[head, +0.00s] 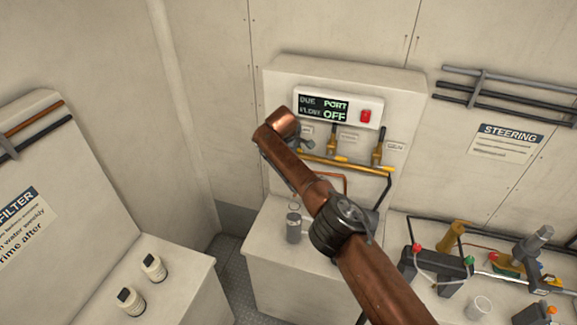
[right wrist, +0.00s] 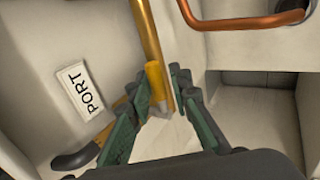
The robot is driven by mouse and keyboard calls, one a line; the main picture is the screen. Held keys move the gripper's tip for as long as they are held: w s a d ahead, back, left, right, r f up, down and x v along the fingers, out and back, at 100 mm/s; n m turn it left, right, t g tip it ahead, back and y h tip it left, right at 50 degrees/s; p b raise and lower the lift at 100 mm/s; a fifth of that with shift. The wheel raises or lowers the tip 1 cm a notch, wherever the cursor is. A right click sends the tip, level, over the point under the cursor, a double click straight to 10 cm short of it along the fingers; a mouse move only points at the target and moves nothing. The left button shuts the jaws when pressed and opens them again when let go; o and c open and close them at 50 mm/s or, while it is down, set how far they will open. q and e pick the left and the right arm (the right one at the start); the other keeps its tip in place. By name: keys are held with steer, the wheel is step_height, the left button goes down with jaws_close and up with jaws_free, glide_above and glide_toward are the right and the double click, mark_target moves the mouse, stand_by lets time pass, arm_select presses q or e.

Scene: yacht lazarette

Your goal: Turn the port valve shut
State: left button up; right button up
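In the right wrist view a yellow lever end (right wrist: 156,84) stands between the green-padded fingers of my right gripper (right wrist: 160,95). The fingers are apart, with pale surface showing between them near the lever's lower end; I cannot tell whether a pad touches the lever. A white label reading PORT (right wrist: 82,92) is left of them. In the head view the display (head: 338,107) reads DUE PORT, FLOW OFF. Below it runs the yellow valve pipework (head: 335,163). My copper-coloured right arm covers its left end, and my right gripper is mostly hidden there. My left gripper is not in view.
A red button (head: 365,116) is on the display box. A grey canister (head: 294,227) stands on the ledge below the pipework. Black pipe and several fittings crowd the right bench. An orange pipe (right wrist: 245,22) crosses above the fingers in the right wrist view. Two white bottles (head: 153,267) stand left.

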steer(key=s+a, duration=0.4)
steer(key=s, duration=0.7)
steer(key=shift+s+r, duration=0.25)
steer(key=shift+r, duration=0.05)
steer(key=shift+o, duration=0.6)
